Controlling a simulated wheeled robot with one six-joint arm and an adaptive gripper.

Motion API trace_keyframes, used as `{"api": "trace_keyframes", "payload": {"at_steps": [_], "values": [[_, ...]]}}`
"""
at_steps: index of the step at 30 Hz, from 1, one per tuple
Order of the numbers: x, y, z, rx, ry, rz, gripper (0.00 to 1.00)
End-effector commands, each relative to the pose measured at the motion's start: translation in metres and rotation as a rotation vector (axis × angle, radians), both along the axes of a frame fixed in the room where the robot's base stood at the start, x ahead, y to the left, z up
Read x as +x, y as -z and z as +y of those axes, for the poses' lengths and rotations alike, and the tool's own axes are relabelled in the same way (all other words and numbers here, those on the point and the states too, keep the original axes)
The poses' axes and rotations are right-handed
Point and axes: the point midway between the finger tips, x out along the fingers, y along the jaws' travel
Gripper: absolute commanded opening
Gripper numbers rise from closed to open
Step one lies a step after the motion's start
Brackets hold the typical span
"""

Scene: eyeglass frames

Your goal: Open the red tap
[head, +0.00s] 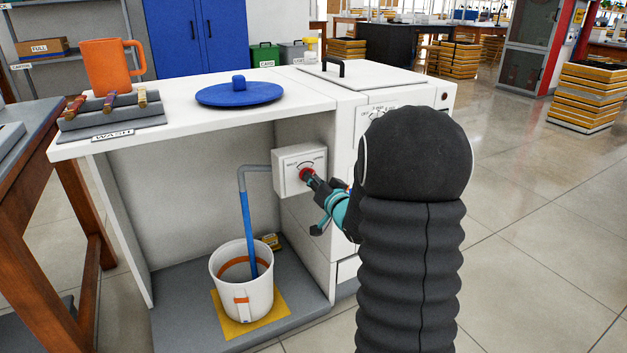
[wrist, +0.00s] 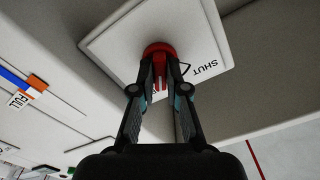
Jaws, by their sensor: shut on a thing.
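The red tap (head: 306,174) sits on the front of a white box with a dial marking, on the inner right wall of the white bench. My gripper (head: 312,180) reaches it from the right and its fingers are on the tap. In the wrist view the red tap (wrist: 158,50) shows with its handle between my fingertips (wrist: 160,72), shut on it. The word SHUT is readable on the white plate (wrist: 205,45) beside the tap. My fingers hide part of the handle and marking, so its exact turn is unclear.
A grey and blue pipe (head: 248,215) runs from the box down into a white bucket (head: 230,300) on a yellow mat (head: 279,306). A blue lid (head: 239,96) and an orange mug (head: 110,68) stand on the bench top. The bench's right cabinet is close to my arm.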

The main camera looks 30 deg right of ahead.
Motion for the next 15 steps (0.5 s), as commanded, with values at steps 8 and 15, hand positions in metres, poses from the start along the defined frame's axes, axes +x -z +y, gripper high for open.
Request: {"api": "trace_keyframes", "payload": {"at_steps": [8, 15], "values": [[0.0, 0.0001, -0.0001, -0.001, 0.0, 0.0, 0.39], [-0.0023, 0.0, -0.0001, -0.001, 0.0, 0.0, 0.39]]}}
